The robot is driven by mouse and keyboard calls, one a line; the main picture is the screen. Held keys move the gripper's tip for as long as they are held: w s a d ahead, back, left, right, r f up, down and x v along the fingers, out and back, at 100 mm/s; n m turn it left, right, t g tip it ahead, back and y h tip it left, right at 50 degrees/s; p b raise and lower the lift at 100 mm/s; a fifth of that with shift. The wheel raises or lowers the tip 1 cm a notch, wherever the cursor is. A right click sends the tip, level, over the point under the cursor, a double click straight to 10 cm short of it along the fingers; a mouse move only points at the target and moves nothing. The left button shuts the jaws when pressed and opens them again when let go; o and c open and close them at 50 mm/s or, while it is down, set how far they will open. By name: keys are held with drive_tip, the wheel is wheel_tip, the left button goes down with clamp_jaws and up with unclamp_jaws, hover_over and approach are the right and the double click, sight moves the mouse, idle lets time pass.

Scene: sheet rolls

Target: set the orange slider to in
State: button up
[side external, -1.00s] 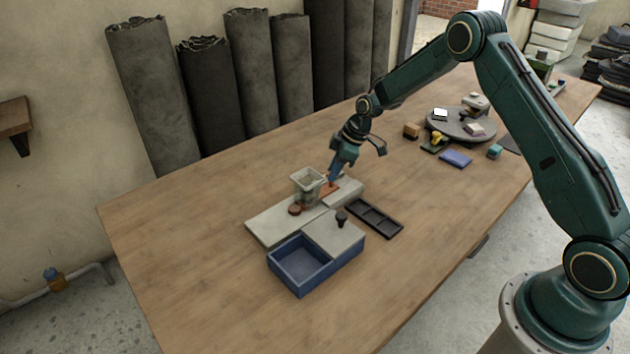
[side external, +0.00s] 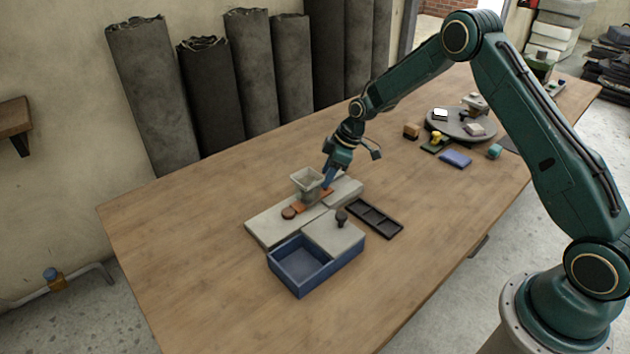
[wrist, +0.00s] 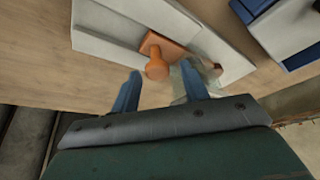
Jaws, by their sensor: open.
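The orange slider is a flat plate with a round upright knob. In the side view the slider plate (side external: 312,203) lies on the grey base (side external: 268,226), running past the foot of the clear-sided hopper (side external: 308,182). In the wrist view the slider knob (wrist: 157,66) shows close up. My gripper (side external: 327,180) is low over the slider's right end, beside the hopper. In the wrist view my gripper (wrist: 160,82) is open, its blue fingers either side of the knob. I cannot tell whether either finger touches it. The hopper partly hides behind one finger there.
A dark compartment tray (side external: 374,218) lies right. A round turntable (side external: 462,126) with small items is farther back.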

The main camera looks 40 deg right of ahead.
drive_tip(key=shift+d, duration=0.35)
drive_tip(key=d, duration=0.1)
drive_tip(key=d+r, duration=0.1)
drive_tip(key=d, duration=0.1)
drive_tip(key=shift+d, duration=0.2)
drive_tip(key=v, duration=1.3)
drive_tip(key=w+a+m+g+h, duration=0.3)
drive_tip(key=w+a+m, duration=0.15)
drive_tip(key=m, duration=1.35)
drive_tip(key=f, duration=1.3)
drive_tip(key=shift+s+d+f, duration=0.1)
drive_tip(key=shift+s+f, duration=0.15)
drive_tip(key=d, duration=0.3)
drive_tip(key=shift+d+r, duration=0.15)
drive_tip(key=shift+d, duration=0.25)
drive_tip(key=s+a+r+n, duration=0.1)
drive_tip(key=s+r, duration=0.1)
drive_tip(key=r, duration=0.9)
drive_tip(key=s+a+r+t, duration=0.1)
drive_tip(key=s+a+r, duration=0.1)
drive_tip(key=r, duration=1)
drive_tip(key=shift+s+n, duration=0.4)
drive_tip(key=shift+s, duration=0.4)
